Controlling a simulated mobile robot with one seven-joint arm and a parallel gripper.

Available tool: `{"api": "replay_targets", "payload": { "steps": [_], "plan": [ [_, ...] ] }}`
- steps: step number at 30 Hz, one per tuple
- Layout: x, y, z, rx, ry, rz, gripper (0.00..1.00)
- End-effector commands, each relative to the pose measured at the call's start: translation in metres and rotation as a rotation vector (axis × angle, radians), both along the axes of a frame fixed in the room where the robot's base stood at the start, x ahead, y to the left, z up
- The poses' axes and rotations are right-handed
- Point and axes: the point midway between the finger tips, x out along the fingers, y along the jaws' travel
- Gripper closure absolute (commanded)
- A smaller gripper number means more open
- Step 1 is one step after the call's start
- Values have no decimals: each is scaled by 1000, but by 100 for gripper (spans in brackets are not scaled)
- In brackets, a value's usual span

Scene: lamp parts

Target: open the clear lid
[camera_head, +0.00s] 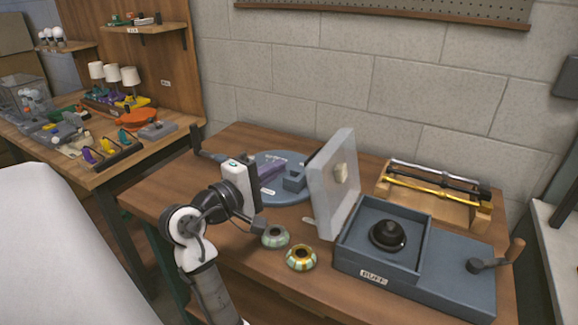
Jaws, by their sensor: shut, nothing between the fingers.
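The clear lid (336,180) stands raised, tilted slightly past upright at the left edge of the blue-grey box (458,265) labelled BUFF. A small pale knob (341,172) shows on the lid. The box's square compartment is uncovered, with a round black piece (388,236) inside. My gripper (260,226) is left of the lid, low near the tabletop and close to the pale green ring. It is shut and empty, apart from the lid. Its fingertips are small and partly hidden by the hand.
A pale green ring (275,236) and a gold-and-green ring (301,257) lie in front of the lid. A round blue base (270,190) with parts sits behind my gripper. A wooden rack (435,190) holds rods behind the box. A crank (495,258) sticks out at the right.

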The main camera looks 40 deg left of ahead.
Motion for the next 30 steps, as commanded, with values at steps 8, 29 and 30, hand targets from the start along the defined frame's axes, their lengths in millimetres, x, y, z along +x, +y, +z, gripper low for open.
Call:
{"api": "replay_targets", "payload": {
  "steps": [8, 29, 30],
  "plan": [
    [-13, 0, 0, 0, 0, 0, 100],
    [-96, 23, 152, 971, -371, 1108, 100],
    [-113, 12, 164, 1068, -383, 1227, 100]
  ]
}}
